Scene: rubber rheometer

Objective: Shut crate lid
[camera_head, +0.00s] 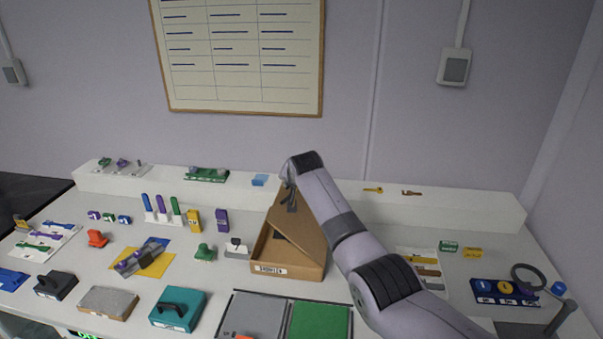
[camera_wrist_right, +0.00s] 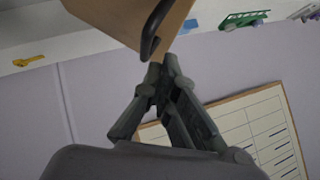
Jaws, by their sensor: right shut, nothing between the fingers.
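The crate is a brown open box (camera_head: 300,273) with a white label, standing on the table in the head view. Its brown lid (camera_head: 307,228) is tilted up, leaving the left part of the crate open. My right gripper (camera_head: 291,205) is beside the raised upper part of the lid, shut and empty. In the right wrist view a brown panel (camera_wrist_right: 105,18) with a curved black handle (camera_wrist_right: 151,40) is just past the tips of the right gripper (camera_wrist_right: 163,65). I cannot tell whether they touch. My left gripper is in neither view.
A white shelf (camera_head: 440,208) runs along the back wall. A green mat (camera_head: 319,322) and a grey mat (camera_head: 255,315) lie in front of the crate. A teal box (camera_head: 178,308) and a green clip (camera_head: 205,253) are to its left. My right arm covers the table right of the crate.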

